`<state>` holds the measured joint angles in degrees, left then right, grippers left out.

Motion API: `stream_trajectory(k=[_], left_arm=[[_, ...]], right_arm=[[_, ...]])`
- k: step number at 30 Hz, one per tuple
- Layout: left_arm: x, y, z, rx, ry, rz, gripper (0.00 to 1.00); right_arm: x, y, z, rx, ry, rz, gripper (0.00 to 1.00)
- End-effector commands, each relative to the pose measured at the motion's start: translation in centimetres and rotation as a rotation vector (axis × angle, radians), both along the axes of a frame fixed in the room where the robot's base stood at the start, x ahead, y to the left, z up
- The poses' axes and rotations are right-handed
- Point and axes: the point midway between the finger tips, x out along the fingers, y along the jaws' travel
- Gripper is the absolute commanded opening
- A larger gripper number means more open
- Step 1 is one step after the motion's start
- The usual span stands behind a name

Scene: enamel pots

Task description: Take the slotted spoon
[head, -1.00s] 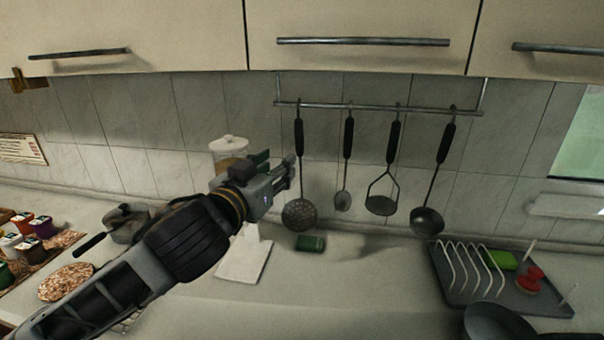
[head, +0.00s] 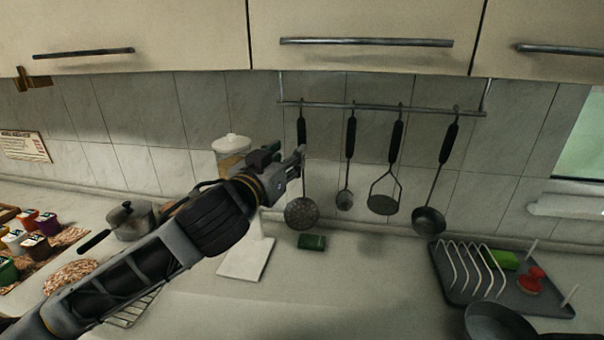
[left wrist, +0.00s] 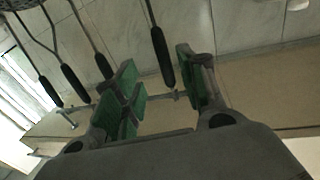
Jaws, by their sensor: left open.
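The slotted spoon (head: 301,212) hangs from the wall rail at the left end of the row, with a dark handle and a round perforated head. My left gripper (head: 297,157) is open beside its handle, in front of the handle's lower part. In the left wrist view the spoon's black handle (left wrist: 162,58) appears between the two green-padded fingers of my left gripper (left wrist: 160,84). The pads are apart, and I see no grip on the handle. My right gripper is not in view.
A small spoon (head: 345,199), a masher (head: 382,204) and a ladle (head: 429,220) hang to the right on the rail (head: 375,106). A glass jar (head: 231,155) stands behind my gripper. A green sponge (head: 312,242) lies below. A dish rack (head: 470,275) is at right.

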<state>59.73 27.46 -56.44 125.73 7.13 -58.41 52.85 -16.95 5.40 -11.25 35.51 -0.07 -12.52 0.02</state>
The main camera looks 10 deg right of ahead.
Motion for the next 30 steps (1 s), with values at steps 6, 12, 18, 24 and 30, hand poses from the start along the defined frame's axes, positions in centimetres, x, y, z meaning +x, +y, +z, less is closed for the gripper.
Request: stream_trajectory(k=[6, 12, 18, 24, 30], left_arm=[[1.9, -1.3, 0.1, 0.001, -0.001, -0.001, 0.41], [3.4, -2.3, 0.1, 0.0, 0.0, 0.0, 0.41], [4.0, -2.7, 0.0, 0.002, -0.001, 0.0, 0.41], [4.0, -2.7, 0.0, 0.001, 0.0, 0.0, 0.41], [4.2, -2.8, 0.0, 0.001, 0.0, 0.0, 0.41]], right_arm=[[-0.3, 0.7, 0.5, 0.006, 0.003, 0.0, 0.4], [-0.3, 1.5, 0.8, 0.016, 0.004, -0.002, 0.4], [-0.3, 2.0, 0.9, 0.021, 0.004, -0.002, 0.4], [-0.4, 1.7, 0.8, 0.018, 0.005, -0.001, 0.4], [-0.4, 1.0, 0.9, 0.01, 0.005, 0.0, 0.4]])
